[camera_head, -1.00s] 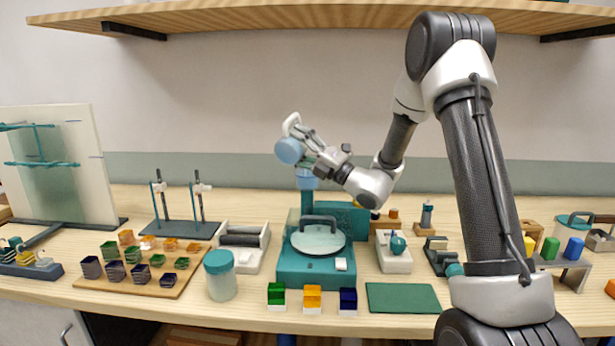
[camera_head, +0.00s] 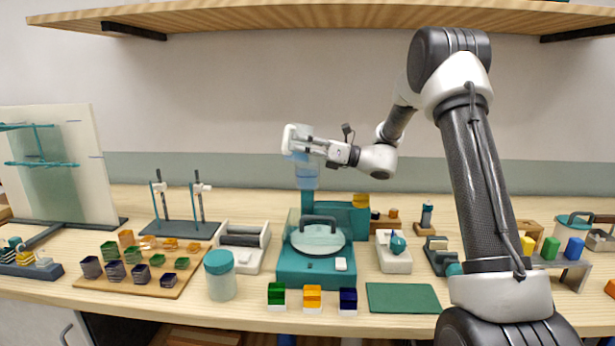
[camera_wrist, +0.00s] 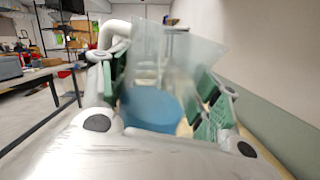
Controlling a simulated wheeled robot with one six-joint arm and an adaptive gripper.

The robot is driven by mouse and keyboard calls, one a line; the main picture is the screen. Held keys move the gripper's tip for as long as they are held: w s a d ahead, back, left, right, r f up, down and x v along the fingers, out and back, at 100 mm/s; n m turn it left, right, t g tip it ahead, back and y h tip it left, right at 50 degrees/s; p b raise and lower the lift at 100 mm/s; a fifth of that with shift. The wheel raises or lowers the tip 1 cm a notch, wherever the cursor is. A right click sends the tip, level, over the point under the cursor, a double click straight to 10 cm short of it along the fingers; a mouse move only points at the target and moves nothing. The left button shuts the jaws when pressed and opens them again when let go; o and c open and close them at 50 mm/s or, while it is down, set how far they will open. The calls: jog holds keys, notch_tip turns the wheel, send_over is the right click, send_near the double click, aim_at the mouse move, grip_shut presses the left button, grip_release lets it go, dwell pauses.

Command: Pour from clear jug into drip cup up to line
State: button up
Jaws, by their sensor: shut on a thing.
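My gripper (camera_head: 303,140) is shut on the clear jug (camera_head: 297,154), with its green-padded fingers on either side of it in the wrist view (camera_wrist: 165,92). The jug is see-through and holds blue liquid (camera_wrist: 150,108). It looks close to upright in the head view. The drip cup (camera_head: 307,180) is a clear cup with blue liquid, atop the teal post of the grinding machine, just under the jug. The two overlap in the head view, so the gap between them is hard to judge. The fill line is too small to make out.
The teal machine (camera_head: 317,275) with its round plate stands below. Left are a lidded jar (camera_head: 220,278) and a wooden board (camera_head: 150,285) with glass blocks. A green mat (camera_head: 403,298) lies at the front right. The air above the bench is clear around the jug.

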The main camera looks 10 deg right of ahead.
jog(key=shift+n, duration=0.3)
jog(key=s+a+r, duration=0.3)
jog(key=s, duration=0.6)
jog(key=shift+s, duration=0.25)
dwell(0.3)
